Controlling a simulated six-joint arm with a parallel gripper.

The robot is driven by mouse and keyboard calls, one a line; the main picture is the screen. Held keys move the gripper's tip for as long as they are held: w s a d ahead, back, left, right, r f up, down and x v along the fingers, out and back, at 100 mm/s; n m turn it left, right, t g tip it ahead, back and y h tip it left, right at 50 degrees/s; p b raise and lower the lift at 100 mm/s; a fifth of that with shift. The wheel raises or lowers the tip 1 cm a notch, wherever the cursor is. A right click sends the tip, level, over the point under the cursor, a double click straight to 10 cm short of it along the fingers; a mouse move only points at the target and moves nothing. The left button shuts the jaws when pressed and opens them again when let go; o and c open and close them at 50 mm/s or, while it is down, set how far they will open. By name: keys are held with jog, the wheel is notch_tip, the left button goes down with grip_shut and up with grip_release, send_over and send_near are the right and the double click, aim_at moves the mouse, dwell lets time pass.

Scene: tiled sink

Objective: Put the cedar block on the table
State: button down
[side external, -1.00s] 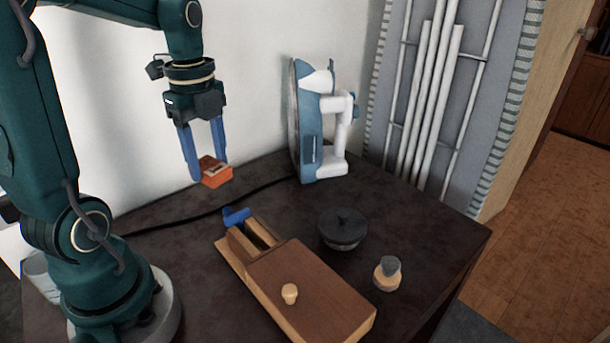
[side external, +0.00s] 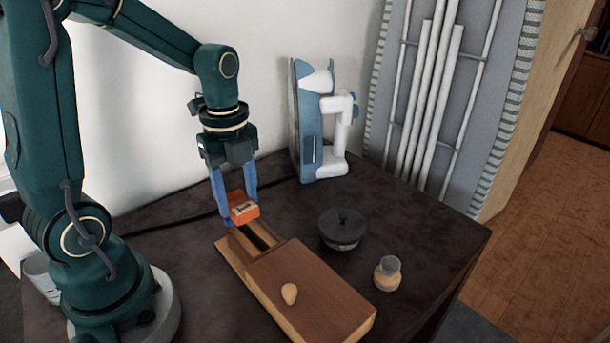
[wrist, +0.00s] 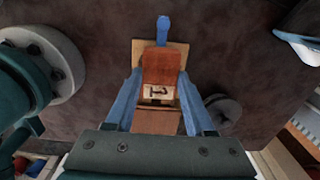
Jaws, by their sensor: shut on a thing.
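The cedar block, an orange-red block (side external: 245,214) with a pale marked face, is between the blue fingers of my gripper (side external: 240,212). My gripper is shut on it and holds it above the open end of a wooden box (side external: 312,293). In the wrist view the block (wrist: 161,67) sits between the two fingertips, with a dark mark on its pale face. The dark table (side external: 420,215) lies below. The block hides part of the box's open end, and its exact height above the box is hard to tell.
The box has a brown lid with a pale knob (side external: 289,294). A blue piece (wrist: 163,28) shows at its open end.

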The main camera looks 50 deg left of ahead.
send_over(212, 204)
jog(key=shift+d+f, duration=0.25)
jog(key=shift+f, duration=0.7)
notch_tip(212, 204, down, 4)
jog(key=shift+f, duration=0.15)
jog(key=shift+a+f, duration=0.2)
jog(key=shift+f, duration=0.2)
jog(key=shift+f, duration=0.15)
jog(key=shift+c, duration=1.3)
grip_release()
